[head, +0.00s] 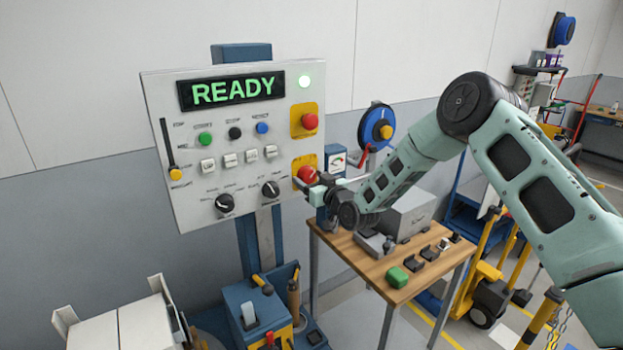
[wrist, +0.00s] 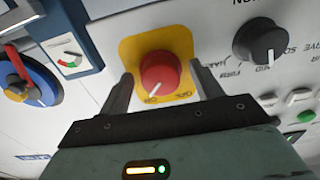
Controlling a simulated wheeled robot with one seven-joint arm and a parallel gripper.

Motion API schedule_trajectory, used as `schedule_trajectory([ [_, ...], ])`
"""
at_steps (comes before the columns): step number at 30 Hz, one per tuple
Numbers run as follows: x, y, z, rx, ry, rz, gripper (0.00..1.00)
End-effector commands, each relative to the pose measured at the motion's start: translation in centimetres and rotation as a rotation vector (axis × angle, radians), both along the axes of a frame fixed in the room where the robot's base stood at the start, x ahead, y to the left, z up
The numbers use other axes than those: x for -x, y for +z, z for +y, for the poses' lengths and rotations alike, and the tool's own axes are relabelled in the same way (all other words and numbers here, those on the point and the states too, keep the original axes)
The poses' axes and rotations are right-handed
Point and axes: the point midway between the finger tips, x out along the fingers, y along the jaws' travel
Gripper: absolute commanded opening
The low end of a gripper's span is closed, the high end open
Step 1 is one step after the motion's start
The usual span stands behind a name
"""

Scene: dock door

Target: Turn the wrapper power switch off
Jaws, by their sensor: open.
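The wrapper control panel (head: 180,140) stands upright on a blue post, and its display reads READY. The likely power switch is a red rotary knob (head: 308,175) on a yellow plate at the panel's lower right. In the wrist view the red knob (wrist: 159,73) has a white pointer line toward its lower left, near small lettering I cannot read fully. My gripper (head: 312,182) is at this knob in the head view and partly hides it. In the wrist view my gripper (wrist: 160,85) is open, with one finger on each side of the knob, and no grip shows.
A red button (head: 310,121) on another yellow plate sits above the knob. A black dial (head: 270,189) is left of it; it also shows in the wrist view (wrist: 262,42). A wooden table (head: 390,262) with a green block stands below my arm.

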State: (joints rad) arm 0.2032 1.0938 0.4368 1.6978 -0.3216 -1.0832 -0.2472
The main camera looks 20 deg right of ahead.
Motion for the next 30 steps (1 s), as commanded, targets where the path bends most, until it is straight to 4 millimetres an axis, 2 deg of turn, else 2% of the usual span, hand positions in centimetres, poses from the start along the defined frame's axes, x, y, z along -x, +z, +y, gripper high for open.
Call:
schedule_trajectory([
  [3,0.01,-0.01,0.01,0.000,0.000,0.000,0.65],
  [4,0.02,-0.01,0.00,0.000,0.000,0.000,0.62],
  [6,0.02,0.00,0.00,0.000,0.000,0.000,0.43],
  [9,0.03,0.01,0.00,0.000,0.000,0.000,0.20],
  [20,0.02,-0.20,-0.01,0.036,0.001,-0.014,0.20],
  [30,0.02,-0.67,0.04,0.243,0.001,-0.085,0.20],
])
